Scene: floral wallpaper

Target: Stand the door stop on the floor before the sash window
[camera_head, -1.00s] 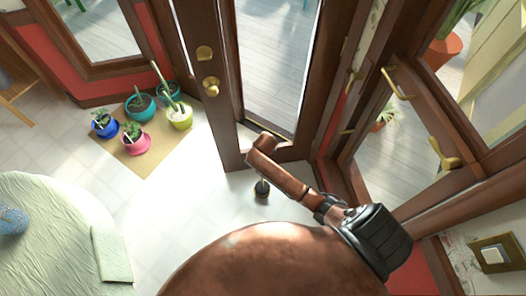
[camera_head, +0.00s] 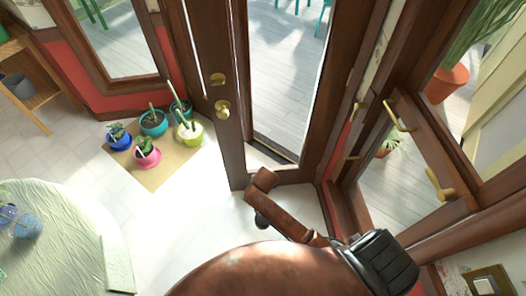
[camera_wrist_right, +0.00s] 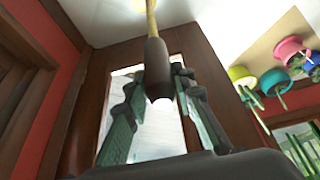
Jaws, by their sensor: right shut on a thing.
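The door stop (camera_wrist_right: 156,70) has a dark brown cylindrical end and a thin brass rod. In the right wrist view it sits between the two fingers of my right gripper (camera_wrist_right: 157,78), which is shut on it. The rod runs away to the top edge, with pale floor behind. A brown-framed window with brass handles, probably the sash window (camera_head: 428,150), stands at the right. My left gripper is out of view.
A brown door (camera_head: 213,50) with brass knobs stands at the centre. Several potted plants stand on a tan mat (camera_head: 160,178) at left. A cloth-covered round table (camera_head: 75,225) is at lower left. Pale floor (camera_head: 195,220) is clear between table and door.

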